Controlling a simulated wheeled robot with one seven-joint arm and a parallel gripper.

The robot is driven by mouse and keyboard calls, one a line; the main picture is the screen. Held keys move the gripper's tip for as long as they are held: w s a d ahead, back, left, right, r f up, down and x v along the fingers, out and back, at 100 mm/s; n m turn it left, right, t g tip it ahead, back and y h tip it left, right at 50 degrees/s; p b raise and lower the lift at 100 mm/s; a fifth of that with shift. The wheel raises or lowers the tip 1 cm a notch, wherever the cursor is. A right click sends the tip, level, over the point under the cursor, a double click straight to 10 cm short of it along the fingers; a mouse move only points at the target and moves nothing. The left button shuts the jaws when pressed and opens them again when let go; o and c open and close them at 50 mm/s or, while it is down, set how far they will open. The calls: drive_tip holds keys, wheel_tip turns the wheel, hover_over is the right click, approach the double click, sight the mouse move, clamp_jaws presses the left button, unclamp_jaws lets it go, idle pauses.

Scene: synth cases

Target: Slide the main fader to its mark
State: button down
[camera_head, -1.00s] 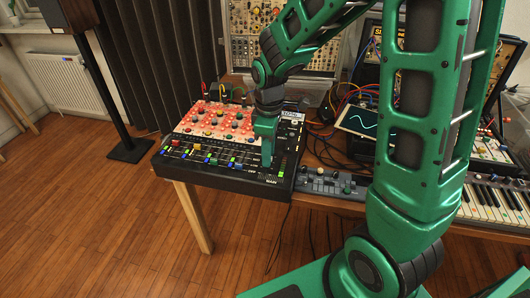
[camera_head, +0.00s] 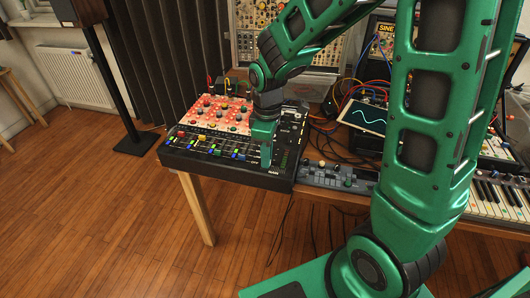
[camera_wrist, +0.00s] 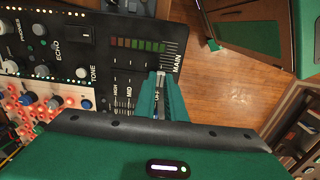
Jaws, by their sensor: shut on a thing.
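The black mixing console (camera_head: 225,172) stands on the left end of the wooden table. My green gripper (camera_head: 266,165) points down at its front right part, just above the MAIN label. In the wrist view my gripper (camera_wrist: 160,76) is shut on the main fader's cap, of which only a pale sliver shows between the fingertips. The MAIN label (camera_wrist: 177,62) lies just beyond the fingertips. The fader's slot is mostly hidden by the fingers, and I cannot make out its mark.
Several coloured channel fader caps stand left of my gripper, such as a yellow one (camera_head: 181,134). A level meter (camera_wrist: 138,44) lies beside the fingers. A small grey controller (camera_head: 330,176) and a keyboard (camera_head: 492,200) are to the right. Open floor lies in front.

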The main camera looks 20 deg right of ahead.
drive_tip(key=shift+d, duration=0.2)
drive_tip(key=c, duration=1.8)
unclamp_jaws()
drive_tip(key=shift+a, duration=0.2)
wheel_tip(320, 180, up, 11)
drive_tip(key=shift+f, duration=0.1)
drive_tip(key=s+d+m, duration=1.7)
drive_tip(key=s+d, duration=0.2)
drive_tip(key=s, duration=0.3)
drive_tip(key=shift+s+d, duration=0.2)
